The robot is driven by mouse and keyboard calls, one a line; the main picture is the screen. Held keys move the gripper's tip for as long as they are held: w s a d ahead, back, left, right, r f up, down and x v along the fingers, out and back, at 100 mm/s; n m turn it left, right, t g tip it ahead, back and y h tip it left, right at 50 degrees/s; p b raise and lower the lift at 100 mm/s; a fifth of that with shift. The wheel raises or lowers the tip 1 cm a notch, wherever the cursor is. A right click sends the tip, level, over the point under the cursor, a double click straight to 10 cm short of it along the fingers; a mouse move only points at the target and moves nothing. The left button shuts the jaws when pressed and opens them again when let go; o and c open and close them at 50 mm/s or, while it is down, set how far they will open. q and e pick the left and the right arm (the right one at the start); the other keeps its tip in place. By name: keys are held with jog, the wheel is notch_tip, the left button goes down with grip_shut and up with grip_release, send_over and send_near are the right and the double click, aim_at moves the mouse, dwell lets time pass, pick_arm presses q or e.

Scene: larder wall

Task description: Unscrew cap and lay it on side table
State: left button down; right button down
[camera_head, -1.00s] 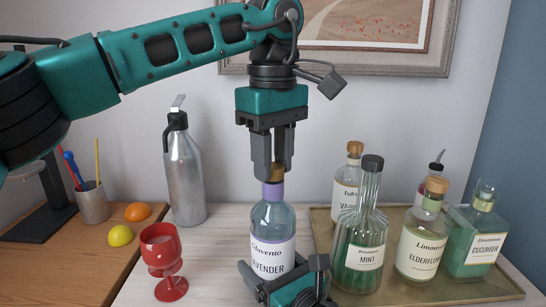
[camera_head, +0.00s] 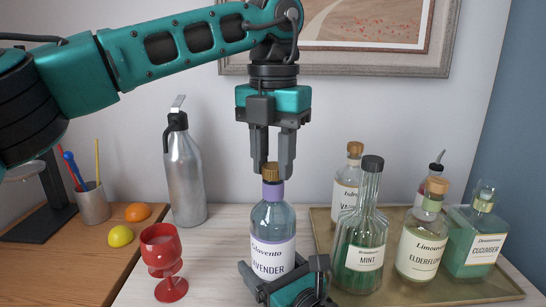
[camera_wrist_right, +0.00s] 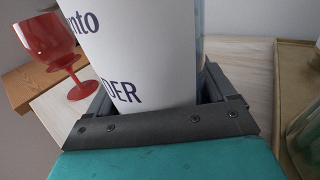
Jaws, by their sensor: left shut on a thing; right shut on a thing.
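The lavender bottle (camera_head: 272,222) stands upright on the pale table, with a purple neck band and a brown cap (camera_head: 271,172) on top. My left gripper (camera_head: 272,168) points straight down from above, its fingers shut on the cap at either side. The cap sits on the bottle's neck with no clear gap showing. My right gripper (camera_head: 289,283) is shut around the lower part of the bottle; the right wrist view shows the bottle's white label (camera_wrist_right: 140,60) between its jaws. The brown wooden side table (camera_head: 75,262) is at the left.
A red goblet (camera_head: 161,246) and a steel flask (camera_head: 185,178) stand left of the bottle. A tray (camera_head: 445,293) with several bottles is at the right. The side table holds a lemon (camera_head: 120,236), an orange (camera_head: 137,212) and a pen cup (camera_head: 92,205); its front is clear.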

aim_at(273, 166)
pick_arm(q)
jog(key=n, duration=0.5)
jog(key=shift+n, duration=0.4)
jog(key=n, duration=0.4)
jog(key=shift+r, duration=0.25)
jog(key=shift+r, duration=0.9)
jog(key=shift+r, duration=2.05)
pick_arm(e)
grip_release()
